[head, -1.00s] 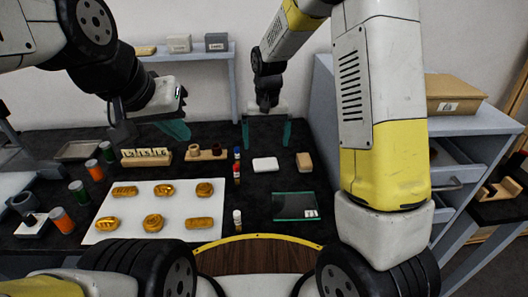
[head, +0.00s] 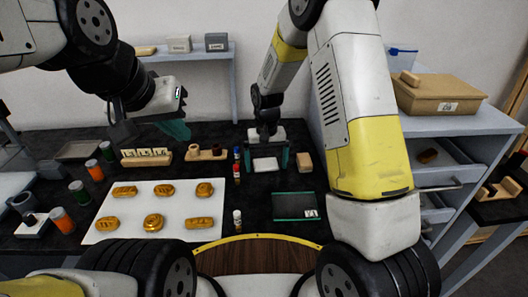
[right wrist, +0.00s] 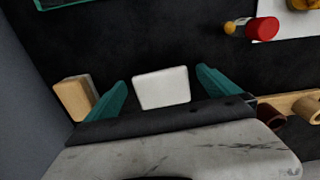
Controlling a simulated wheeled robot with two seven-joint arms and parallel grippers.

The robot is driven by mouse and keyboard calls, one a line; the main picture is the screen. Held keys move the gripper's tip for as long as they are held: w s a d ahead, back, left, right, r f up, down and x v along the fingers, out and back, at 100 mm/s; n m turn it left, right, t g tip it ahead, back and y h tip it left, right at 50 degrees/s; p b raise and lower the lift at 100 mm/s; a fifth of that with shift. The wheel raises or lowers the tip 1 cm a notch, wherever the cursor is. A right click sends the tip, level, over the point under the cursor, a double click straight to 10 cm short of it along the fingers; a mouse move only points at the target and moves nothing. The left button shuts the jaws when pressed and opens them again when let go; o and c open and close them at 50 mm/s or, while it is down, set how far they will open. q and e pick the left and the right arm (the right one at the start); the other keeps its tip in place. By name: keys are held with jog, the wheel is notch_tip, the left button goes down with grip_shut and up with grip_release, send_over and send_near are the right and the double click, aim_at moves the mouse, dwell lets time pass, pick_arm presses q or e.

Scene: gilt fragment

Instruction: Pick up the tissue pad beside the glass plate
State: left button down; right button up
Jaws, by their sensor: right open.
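The tissue pad (head: 265,164) is a small white block lying on the dark table; it also shows in the right wrist view (right wrist: 162,87). The glass plate (head: 296,206) is a dark greenish rectangle with a small white label, nearer to me than the pad; its edge shows at the top of the right wrist view (right wrist: 62,2). My right gripper (head: 265,163) is open with its teal fingers on either side of the pad (right wrist: 160,88); I cannot tell how high above the table the fingertips are. My left gripper (head: 176,130) is raised at the left, its opening unclear.
A wooden block (head: 304,162) lies close to the right finger. Small red- and blue-capped bottles (head: 237,160) and a wooden holder (head: 206,153) stand to the left. A white board (head: 155,220) bears several gilt pieces. A grey cabinet (head: 460,122) stands at the right.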

jog(key=c, duration=1.3)
jog(key=shift+r, duration=0.15)
jog(key=shift+c, duration=0.2)
